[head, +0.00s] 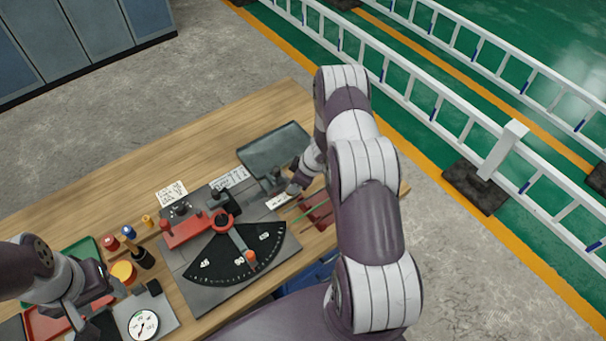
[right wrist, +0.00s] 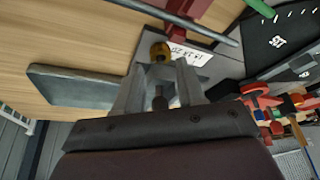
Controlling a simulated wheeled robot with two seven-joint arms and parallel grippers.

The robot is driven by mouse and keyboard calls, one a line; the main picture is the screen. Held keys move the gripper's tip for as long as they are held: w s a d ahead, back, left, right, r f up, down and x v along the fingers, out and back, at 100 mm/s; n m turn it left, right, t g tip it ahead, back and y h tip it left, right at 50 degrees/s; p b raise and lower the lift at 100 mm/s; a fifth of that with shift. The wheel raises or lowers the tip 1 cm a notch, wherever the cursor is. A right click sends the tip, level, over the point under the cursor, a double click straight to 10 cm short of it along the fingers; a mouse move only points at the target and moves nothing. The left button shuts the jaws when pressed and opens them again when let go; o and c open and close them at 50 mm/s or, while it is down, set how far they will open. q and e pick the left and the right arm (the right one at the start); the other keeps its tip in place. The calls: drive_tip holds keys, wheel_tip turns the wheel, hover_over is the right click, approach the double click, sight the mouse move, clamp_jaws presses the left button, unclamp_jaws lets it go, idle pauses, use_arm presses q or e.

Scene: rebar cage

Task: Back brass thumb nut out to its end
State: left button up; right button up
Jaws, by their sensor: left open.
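The brass thumb nut (right wrist: 160,51) shows in the right wrist view, just beyond my right fingertips, above a white label card (right wrist: 185,62). I cannot make it out in the head view, where my right gripper covers that spot. My right gripper (right wrist: 160,72) points at the nut. Its fingers look apart, with the nut in line with the gap, and I cannot tell whether they touch it. In the head view my right gripper (head: 291,190) is at the right part of the bench. My left gripper (head: 82,308) is open at the lower left, above the bench.
A black dial plate with an orange-tipped pointer (head: 240,252) and a red clamp (head: 190,229) fill the bench middle. A grey tray (head: 275,150) lies behind my right gripper. Coloured knobs (head: 128,232) and a round gauge (head: 143,324) are near my left gripper.

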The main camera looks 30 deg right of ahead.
drive_tip(key=v, duration=0.9)
